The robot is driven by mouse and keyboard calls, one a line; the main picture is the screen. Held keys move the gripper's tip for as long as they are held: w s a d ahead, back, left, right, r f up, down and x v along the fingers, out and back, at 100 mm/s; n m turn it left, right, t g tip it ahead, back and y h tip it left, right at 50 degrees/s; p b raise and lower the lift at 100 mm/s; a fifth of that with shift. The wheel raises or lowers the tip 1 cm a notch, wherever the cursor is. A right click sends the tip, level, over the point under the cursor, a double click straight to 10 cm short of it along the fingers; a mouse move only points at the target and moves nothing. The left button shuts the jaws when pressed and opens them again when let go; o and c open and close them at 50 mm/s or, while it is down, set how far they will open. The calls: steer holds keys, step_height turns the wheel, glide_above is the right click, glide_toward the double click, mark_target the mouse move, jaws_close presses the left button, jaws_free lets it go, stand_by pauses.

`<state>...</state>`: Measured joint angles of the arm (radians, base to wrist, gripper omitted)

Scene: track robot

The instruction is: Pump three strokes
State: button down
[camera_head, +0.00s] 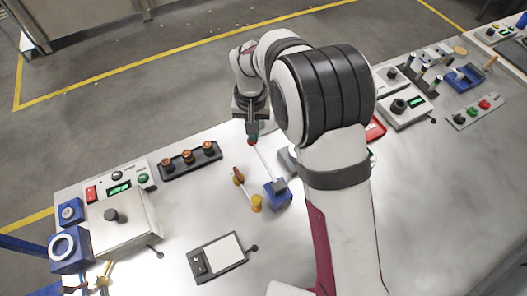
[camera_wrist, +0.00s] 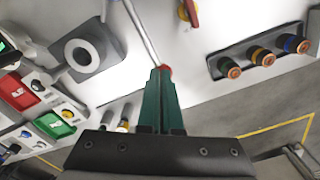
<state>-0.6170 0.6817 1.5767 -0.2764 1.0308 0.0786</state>
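The pump is a blue block (camera_head: 279,196) with a dark top on the table. A long pale lever (camera_head: 265,163) rises from it toward the far edge and ends in a red knob. In the wrist view the lever (camera_wrist: 142,32) comes down from the top edge to the red knob (camera_wrist: 166,68) at my fingertips. My gripper (camera_wrist: 162,74) has its green fingers close together around the knob, which shows partly between the tips. In the head view my gripper (camera_head: 252,139) is at the lever's far end. The pump block is out of the wrist view.
A red-handled valve (camera_head: 239,177) and a yellow knob (camera_head: 257,203) stand left of the pump. A dark strip with several round connectors (camera_head: 190,160) lies further left. A grey ring fixture (camera_wrist: 84,54) is nearby.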

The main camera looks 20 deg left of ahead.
steer(key=shift+f, duration=0.6)
step_height(320, 180, up, 10)
steer(key=shift+r, duration=0.2)
stand_by(0.7)
steer(key=shift+f, duration=1.5)
steer(key=shift+f, duration=0.1)
stand_by(1.3)
steer(key=shift+f, duration=3.6)
step_height(320, 180, up, 10)
steer(key=shift+r, duration=0.2)
